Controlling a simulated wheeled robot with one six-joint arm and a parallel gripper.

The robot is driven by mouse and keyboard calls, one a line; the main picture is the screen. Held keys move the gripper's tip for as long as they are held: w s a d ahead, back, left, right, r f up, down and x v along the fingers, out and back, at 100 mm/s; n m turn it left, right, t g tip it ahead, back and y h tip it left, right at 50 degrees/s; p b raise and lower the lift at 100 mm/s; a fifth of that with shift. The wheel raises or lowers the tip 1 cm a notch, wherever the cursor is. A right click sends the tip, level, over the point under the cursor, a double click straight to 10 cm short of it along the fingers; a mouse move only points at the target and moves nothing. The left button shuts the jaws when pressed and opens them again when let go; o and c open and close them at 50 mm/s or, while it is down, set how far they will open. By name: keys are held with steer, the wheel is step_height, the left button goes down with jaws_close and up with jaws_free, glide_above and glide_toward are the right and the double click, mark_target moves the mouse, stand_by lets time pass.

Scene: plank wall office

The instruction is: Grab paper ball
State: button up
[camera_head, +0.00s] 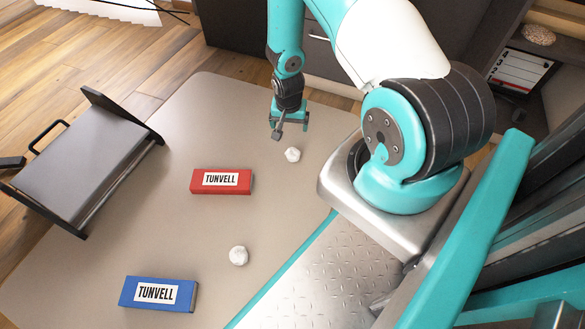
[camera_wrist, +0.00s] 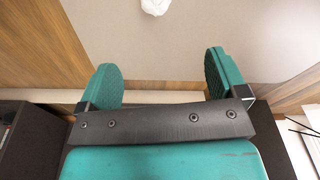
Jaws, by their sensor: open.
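A crumpled white paper ball (camera_head: 292,154) lies on the beige mat just below my gripper in the head view. It also shows at the top edge of the wrist view (camera_wrist: 155,6), partly cut off, ahead of the fingers. My gripper (camera_head: 289,128) hangs near the mat's far end, apart from the first ball. In the wrist view my gripper (camera_wrist: 160,82) has its two teal fingers spread wide with nothing between them.
A red TUNVELL box (camera_head: 221,181) and a blue TUNVELL box (camera_head: 158,294) lie on the mat (camera_head: 150,215). A grey platform with black end panels (camera_head: 82,160) stands at the left. Dark cabinets (camera_head: 235,27) stand behind. The mat between the boxes and balls is clear.

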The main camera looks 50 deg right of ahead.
mark_target(293, 151)
steer(key=f+b, duration=0.2)
steer(key=f, duration=0.2)
steer(key=d+f+b, duration=0.1)
steer(key=f+b, duration=0.2)
steer(key=f, duration=0.2)
steer(key=d+f+b, duration=0.1)
steer(key=f+b, duration=0.1)
steer(key=f, duration=0.3)
steer(key=shift+d+b, duration=0.1)
steer(key=shift+b, duration=0.2)
steer(key=f+b, duration=0.1)
steer(key=f, duration=0.1)
steer(key=f+b, duration=0.2)
steer(key=w+f+b, duration=0.1)
steer(key=f+b, duration=0.1)
steer(key=shift+d, duration=0.3)
steer(key=shift+r, duration=0.1)
steer(key=c, duration=1)
